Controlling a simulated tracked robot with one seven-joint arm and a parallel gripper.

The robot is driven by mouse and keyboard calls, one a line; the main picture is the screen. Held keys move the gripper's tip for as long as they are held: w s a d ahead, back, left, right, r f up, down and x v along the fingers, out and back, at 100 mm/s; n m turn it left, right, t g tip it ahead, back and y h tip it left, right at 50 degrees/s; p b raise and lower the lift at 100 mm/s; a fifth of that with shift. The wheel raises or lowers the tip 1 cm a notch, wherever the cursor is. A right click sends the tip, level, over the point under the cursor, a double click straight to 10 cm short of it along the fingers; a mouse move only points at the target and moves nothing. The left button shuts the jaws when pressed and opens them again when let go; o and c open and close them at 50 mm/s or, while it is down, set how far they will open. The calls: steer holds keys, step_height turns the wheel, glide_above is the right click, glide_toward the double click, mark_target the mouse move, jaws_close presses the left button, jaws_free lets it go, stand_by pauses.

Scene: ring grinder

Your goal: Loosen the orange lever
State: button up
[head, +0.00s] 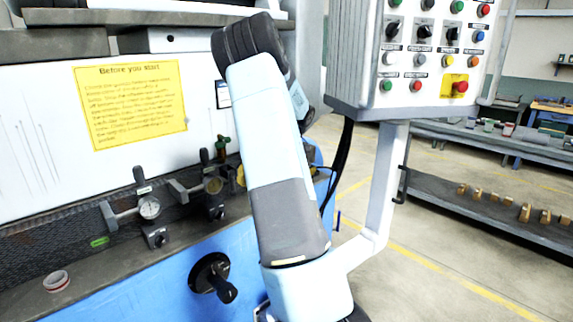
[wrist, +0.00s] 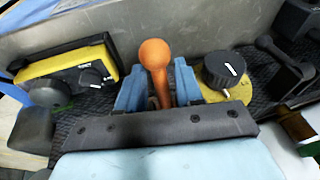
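The orange lever (wrist: 154,56) stands in the middle of the wrist view, with a round ball knob on a narrower shaft. My gripper (wrist: 160,78) has its two blue fingers on either side of the shaft, below the knob. The fingers are apart, with narrow gaps seeming to show beside the shaft. The lower end of the lever is hidden behind the dark bar of my gripper. In the head view my own arm covers the lever and my gripper.
In the wrist view a black dial on a yellow plate (wrist: 225,75) is close on the right, and a yellow-black control box (wrist: 68,75) on the left. In the head view, dial gauges (head: 149,207) line the bench, and a button panel (head: 430,50) hangs right of my arm.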

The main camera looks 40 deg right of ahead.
steer(key=v, duration=1.3)
steer(key=shift+r, duration=0.4)
